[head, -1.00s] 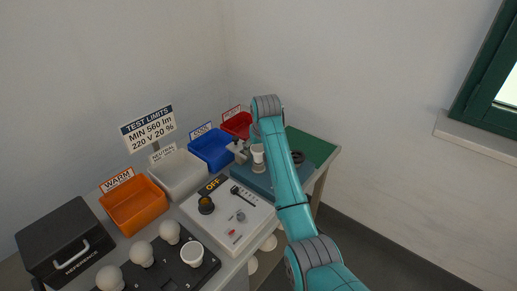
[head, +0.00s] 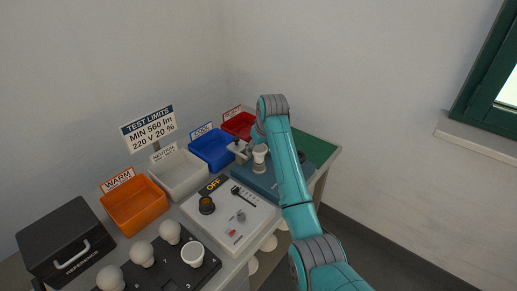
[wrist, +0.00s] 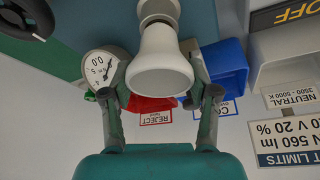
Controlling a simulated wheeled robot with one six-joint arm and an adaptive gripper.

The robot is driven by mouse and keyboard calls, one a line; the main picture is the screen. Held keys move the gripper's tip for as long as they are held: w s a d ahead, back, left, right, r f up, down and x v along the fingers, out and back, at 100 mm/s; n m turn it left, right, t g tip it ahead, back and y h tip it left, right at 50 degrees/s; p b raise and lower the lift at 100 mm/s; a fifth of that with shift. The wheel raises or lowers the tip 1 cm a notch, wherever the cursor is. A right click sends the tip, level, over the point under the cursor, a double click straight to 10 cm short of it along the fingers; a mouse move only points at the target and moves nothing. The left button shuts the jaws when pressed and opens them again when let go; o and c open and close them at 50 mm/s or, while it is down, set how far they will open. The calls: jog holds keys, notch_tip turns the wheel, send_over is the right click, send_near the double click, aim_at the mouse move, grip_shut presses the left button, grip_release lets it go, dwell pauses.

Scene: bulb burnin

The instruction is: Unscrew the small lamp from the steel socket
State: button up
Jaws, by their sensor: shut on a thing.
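The small lamp (head: 260,151) is white and flares to a wide end. It stands in the steel socket (head: 259,168) on the blue-grey base (head: 262,183). The lamp also shows large in the wrist view (wrist: 161,66), with the steel socket (wrist: 157,8) at its narrow end. My gripper (wrist: 160,80) has one finger on each side of the lamp's wide part and is shut on it. In the head view my arm hides part of the base and most of the gripper.
A round gauge (wrist: 104,68) is close beside one finger. Red (head: 239,125), blue (head: 212,150), white (head: 178,174) and orange (head: 135,204) bins line the back. A control panel (head: 228,215) marked OFF and a black rack (head: 190,270) with white lamps stand in front.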

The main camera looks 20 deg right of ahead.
jog(key=n+y, duration=0.1)
jog(key=n, duration=0.1)
jog(key=n+g, duration=0.1)
jog(key=n, duration=0.2)
jog(key=shift+s+d+f+n+y, duration=0.2)
jog(key=shift+n+y, duration=0.1)
jog(key=shift+y, duration=0.1)
jog(key=n+g+y, duration=0.1)
jog(key=n, duration=0.3)
jog(key=shift+s+r, duration=0.1)
jog(key=n+g, duration=0.1)
jog(key=n, duration=0.1)
jog(key=n+g, duration=0.1)
jog(key=n, duration=0.2)
jog(key=shift+s+a+n+y, duration=0.1)
jog(key=shift+a+n+y, duration=0.05)
jog(key=shift+n+y, duration=0.15)
jog(key=n+g, duration=0.1)
jog(key=n, duration=0.1)
jog(key=n+g, duration=0.1)
jog(key=n, duration=0.2)
jog(key=shift+s+a, duration=0.15)
jog(key=o, duration=1)
jog(key=shift+m, duration=0.3)
